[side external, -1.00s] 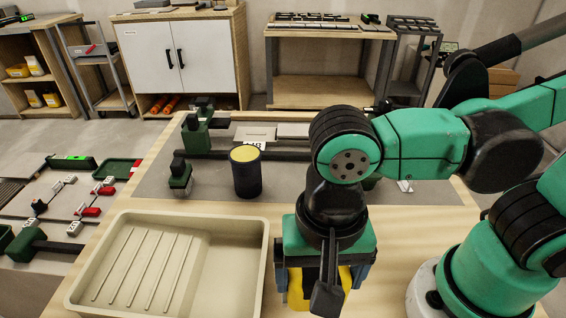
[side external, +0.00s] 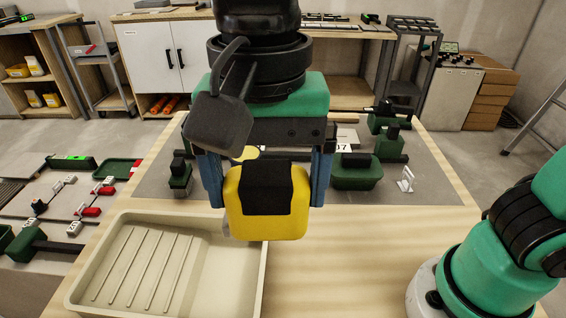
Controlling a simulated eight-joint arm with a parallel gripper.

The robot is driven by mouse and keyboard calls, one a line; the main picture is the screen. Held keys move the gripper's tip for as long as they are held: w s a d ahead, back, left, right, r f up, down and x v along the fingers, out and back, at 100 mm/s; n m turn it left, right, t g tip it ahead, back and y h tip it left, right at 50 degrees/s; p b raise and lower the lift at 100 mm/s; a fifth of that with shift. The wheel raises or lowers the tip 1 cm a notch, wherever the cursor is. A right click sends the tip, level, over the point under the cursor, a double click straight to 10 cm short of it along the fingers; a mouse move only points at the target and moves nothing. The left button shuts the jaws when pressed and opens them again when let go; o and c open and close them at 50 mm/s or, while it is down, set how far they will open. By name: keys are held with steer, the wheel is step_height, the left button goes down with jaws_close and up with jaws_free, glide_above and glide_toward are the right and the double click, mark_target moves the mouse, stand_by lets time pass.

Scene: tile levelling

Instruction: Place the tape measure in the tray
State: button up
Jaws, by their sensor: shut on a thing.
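The yellow and black tape measure (side external: 266,219) is in my gripper (side external: 265,185), which is shut on it with one blue finger on each side. It is held up in the air, near the camera. The cream tray (side external: 82,285) stands on the wooden bench at the lower left, with raised ribs on its left part and a bare right part. In the picture the tape measure overlaps the tray's upper right corner. The exact height above the bench cannot be told.
A dark cylinder with a yellow top is mostly hidden behind my gripper. A green block tool (side external: 180,178) and a green container (side external: 356,173) stand on the grey mat (side external: 430,185). The bench (side external: 390,260) right of the tray is clear.

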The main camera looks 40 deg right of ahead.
steer(key=w+a+f, duration=0.3)
steer(key=w+a, duration=0.1)
steer(key=w, duration=0.3)
glide_above(180, 271)
steer(key=shift+m, duration=0.3)
step_height(180, 271, down, 14)
steer(key=shift+r, duration=0.1)
